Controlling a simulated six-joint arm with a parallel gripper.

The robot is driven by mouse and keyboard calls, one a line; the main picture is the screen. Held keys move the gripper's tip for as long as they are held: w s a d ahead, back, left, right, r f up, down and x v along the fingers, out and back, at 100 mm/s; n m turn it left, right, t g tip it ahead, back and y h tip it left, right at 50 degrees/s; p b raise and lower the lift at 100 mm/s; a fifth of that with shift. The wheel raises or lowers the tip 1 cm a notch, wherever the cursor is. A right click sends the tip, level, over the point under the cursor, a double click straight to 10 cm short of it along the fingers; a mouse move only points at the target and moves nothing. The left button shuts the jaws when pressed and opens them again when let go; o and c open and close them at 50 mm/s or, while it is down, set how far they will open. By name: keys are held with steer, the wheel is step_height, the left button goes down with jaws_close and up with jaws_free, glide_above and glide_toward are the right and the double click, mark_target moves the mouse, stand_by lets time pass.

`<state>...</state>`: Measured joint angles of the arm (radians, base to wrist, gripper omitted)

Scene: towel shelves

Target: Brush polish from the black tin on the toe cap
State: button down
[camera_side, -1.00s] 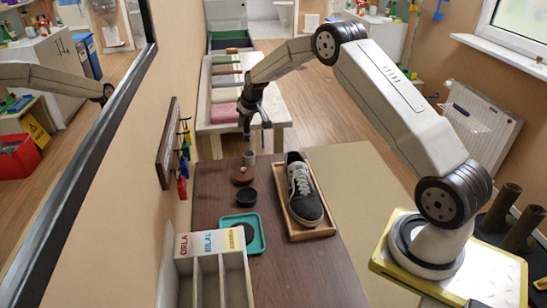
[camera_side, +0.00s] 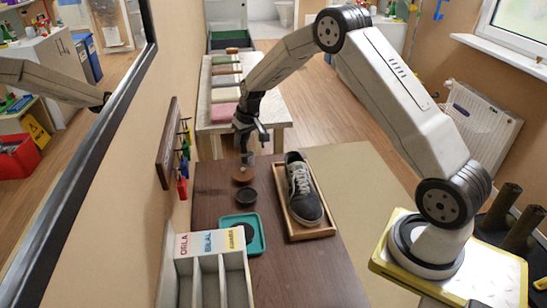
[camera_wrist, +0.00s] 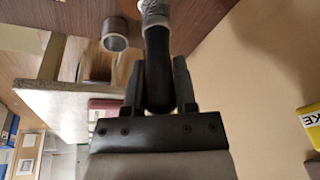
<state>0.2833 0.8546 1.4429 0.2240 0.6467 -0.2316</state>
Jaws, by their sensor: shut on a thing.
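The cup also shows in the wrist view (camera_wrist: 115,40), left of the brush. The black shoe (camera_side: 303,195), with a dark toe cap (camera_side: 311,212), lies in a wooden tray (camera_side: 327,230) to the right.
A teal tray (camera_side: 262,236) with a dark round thing in it lies in front of the tin. A grey divided box (camera_side: 190,265) with name labels stands at the front left. A rack (camera_side: 168,145) with hanging items is on the left wall. The table's front right is clear.

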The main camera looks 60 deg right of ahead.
steer(key=s+a+g+y, duration=0.1)
steer(key=s+a, duration=0.3)
steer(key=a, duration=0.1)
steer(key=shift+f, duration=0.2)
steer(key=shift+f, duration=0.2)
steer(key=shift+s+d+x, duration=0.1)
steer(key=shift+d+x, duration=0.05)
steer(key=shift+x, duration=0.75)
steer(key=shift+s+d+x, duration=0.15)
steer(key=shift+x, duration=0.75)
steer(key=shift+s+d+x, duration=0.1)
steer(key=shift+x, duration=0.8)
steer(key=shift+f, duration=0.65)
steer(key=w+a+v, duration=0.1)
steer(key=v, duration=0.5)
steer(key=shift+s+r, duration=0.15)
steer(key=shift+r, duration=0.4)
stand_by(0.3)
stand_by(0.6)
